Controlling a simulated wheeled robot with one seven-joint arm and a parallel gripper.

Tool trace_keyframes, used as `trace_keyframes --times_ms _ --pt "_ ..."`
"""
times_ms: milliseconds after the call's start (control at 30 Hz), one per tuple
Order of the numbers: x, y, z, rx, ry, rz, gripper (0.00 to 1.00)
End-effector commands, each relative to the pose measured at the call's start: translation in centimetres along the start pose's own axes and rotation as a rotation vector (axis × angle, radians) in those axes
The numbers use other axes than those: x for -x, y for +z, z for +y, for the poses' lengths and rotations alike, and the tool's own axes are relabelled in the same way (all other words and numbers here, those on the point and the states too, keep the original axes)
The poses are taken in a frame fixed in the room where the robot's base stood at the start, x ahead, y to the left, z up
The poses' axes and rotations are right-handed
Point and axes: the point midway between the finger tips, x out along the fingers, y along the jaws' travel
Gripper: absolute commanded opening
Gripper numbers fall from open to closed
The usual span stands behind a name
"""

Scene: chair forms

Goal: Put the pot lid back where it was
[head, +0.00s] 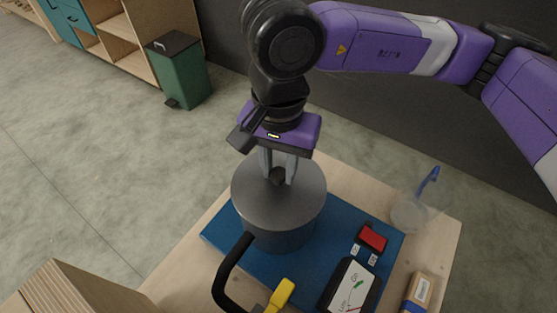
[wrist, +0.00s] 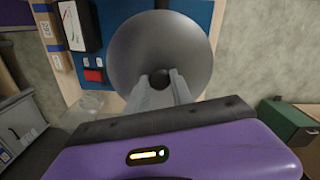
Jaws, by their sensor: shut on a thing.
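The grey pot lid (head: 258,205) is a round metal disc with a black knob (head: 278,175). It sits over the grey pot (head: 280,234) in the head view, and I cannot tell whether it touches the rim. In the wrist view the lid (wrist: 150,45) fills the upper middle and hides the pot. My gripper (head: 278,178) points down from above, its two grey fingers on either side of the knob. In the wrist view my gripper (wrist: 160,82) is shut on the knob (wrist: 160,78).
The pot stands on a blue mat (head: 222,236) on a wooden table (head: 180,270). Near it are a black-handled item (head: 226,272), a yellow item (head: 281,294), a meter (head: 349,287), a red block (head: 372,238) and a clear glass (head: 408,214). A green bin (head: 181,75) stands behind.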

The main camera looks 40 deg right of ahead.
Motion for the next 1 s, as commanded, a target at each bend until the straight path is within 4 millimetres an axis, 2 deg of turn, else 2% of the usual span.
trace_keyframes --times_ms 1000 --pt "-0.85 -0.01 -0.04 0.0 -0.001 0.001 0.0"
